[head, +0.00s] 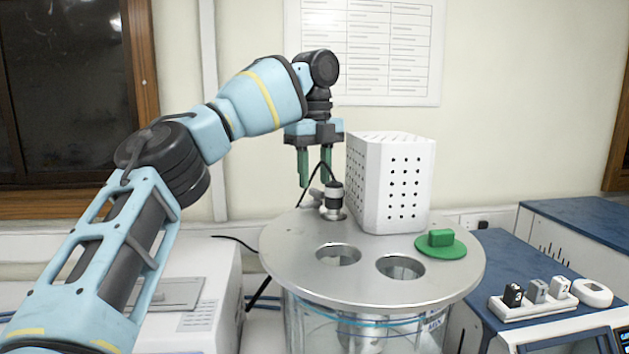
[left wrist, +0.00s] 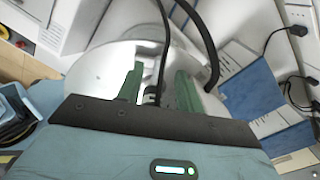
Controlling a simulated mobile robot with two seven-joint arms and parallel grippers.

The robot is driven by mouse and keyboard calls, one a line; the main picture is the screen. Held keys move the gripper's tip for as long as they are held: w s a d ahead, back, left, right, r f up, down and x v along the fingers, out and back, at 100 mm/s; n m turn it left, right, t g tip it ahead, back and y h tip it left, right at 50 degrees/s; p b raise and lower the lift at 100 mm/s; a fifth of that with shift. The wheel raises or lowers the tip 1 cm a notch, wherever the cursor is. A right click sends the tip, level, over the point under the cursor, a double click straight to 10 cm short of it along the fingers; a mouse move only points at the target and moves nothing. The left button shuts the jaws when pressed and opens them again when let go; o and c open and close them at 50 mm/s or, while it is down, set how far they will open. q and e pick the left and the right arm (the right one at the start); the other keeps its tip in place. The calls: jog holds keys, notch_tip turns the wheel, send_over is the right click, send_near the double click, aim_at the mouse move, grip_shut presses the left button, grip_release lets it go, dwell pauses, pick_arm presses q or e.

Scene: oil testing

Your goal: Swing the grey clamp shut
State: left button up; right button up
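A small grey part (head: 316,193), which looks like the clamp, sits beside a black-and-silver fitting (head: 334,205) at the back left of the round metal lid (head: 360,285). It is small and partly hidden, so I cannot tell its angle. My left gripper (head: 315,181) points down just above the fitting, its green fingers apart. In the left wrist view the gripper (left wrist: 158,88) also shows its fingers spread, with a dark fitting (left wrist: 152,98) and cable between them. I see no grip on anything. My right gripper is not in view.
A white perforated box (head: 390,185) stands on the lid close right of the gripper. A green knobbed cover (head: 440,244) lies at the lid's right. Two round holes are open in front. A white rack (head: 532,306) stands on the blue-topped unit at right.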

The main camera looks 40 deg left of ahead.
pick_arm(q)
jog(key=shift+f, duration=0.85)
grip_shut()
